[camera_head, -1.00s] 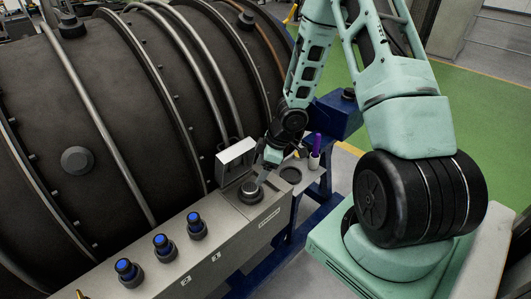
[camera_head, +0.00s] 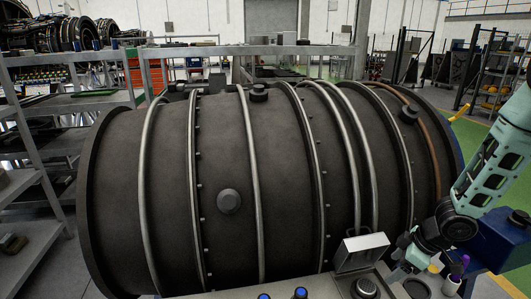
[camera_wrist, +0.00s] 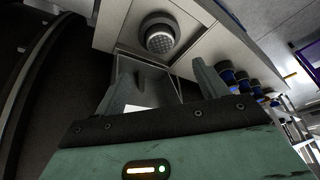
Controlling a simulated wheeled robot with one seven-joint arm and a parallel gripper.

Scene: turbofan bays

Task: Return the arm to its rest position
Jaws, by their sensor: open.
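My arm comes in from the right edge of the head view. My gripper (camera_head: 398,274) hangs low at the right, close beside the open-lidded metal box (camera_head: 362,252) on the bench. The wrist view shows its two fingers (camera_wrist: 165,82) spread apart with nothing gripped between them. A round dark fitting with a textured grey face (camera_wrist: 160,40) lies beyond the fingers on the bench panel; a round fitting (camera_head: 365,289) also shows at the bottom of the head view. The fingertips look apart from it.
A large dark engine casing (camera_head: 225,150) fills the middle, close to the arm. Blue-topped knobs (camera_head: 300,293) line the bench. A purple marker (camera_head: 465,262) stands in a white cup (camera_head: 451,284) right of the gripper. A blue block (camera_head: 500,240) stands behind. Racks (camera_head: 30,190) stand left.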

